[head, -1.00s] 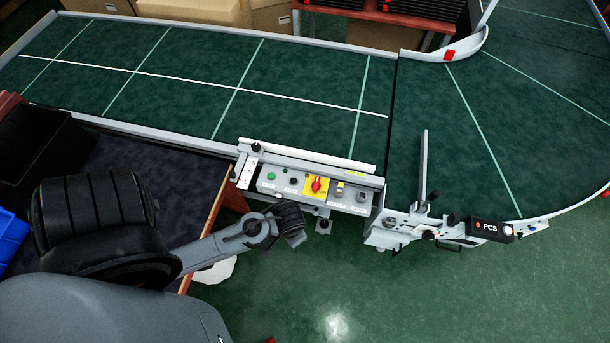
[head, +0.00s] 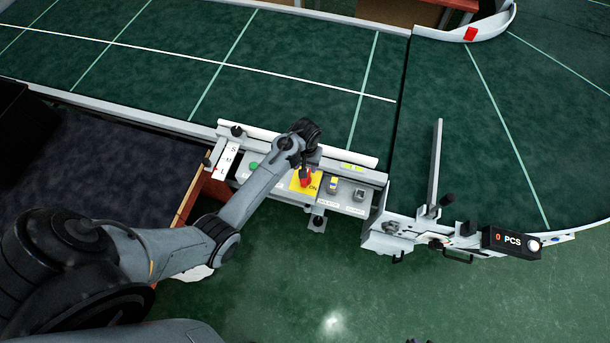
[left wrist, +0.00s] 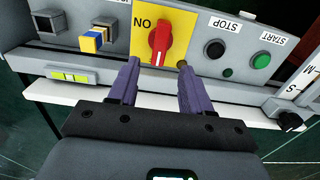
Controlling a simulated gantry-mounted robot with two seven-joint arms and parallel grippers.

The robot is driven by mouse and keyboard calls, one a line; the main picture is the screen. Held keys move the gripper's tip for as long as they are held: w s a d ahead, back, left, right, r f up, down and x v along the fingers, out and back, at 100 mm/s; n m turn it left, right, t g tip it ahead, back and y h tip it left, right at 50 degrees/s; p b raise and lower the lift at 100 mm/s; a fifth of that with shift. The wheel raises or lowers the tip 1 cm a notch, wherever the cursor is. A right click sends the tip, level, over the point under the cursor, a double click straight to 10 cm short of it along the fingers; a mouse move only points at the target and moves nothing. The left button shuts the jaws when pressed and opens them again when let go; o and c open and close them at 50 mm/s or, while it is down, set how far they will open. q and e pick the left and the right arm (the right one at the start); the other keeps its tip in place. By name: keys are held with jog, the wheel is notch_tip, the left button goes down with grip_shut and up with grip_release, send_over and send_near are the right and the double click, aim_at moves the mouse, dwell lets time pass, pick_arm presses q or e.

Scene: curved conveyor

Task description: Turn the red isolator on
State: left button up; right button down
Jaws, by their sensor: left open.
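The red isolator (head: 306,179) is a red rotary knob on a yellow plate (head: 316,187) marked ON, on the grey control panel. In the left wrist view the red isolator (left wrist: 160,43) appears upside down, its handle roughly upright in the picture. My left gripper (left wrist: 156,68) is open, with its two purple fingers just short of the knob, one toward each side of it. I cannot tell whether the fingers touch it. In the head view the arm's end (head: 302,140) is above the panel and hides part of it. My right gripper is not in view.
The panel also has a green START button (left wrist: 262,61), a black STOP button (left wrist: 214,49) and a yellow-blue selector (left wrist: 95,38). The green conveyor belt (head: 290,95) lies behind the panel. A PCS counter (head: 510,239) stands to the right. Green floor is open in front.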

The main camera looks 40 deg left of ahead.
pick_arm(q)
notch_tip(320, 180, down, 9)
jog(key=shift+r+b, duration=0.1)
jog(key=shift+b, duration=0.7)
jog(key=shift+s, duration=0.1)
grip_shut()
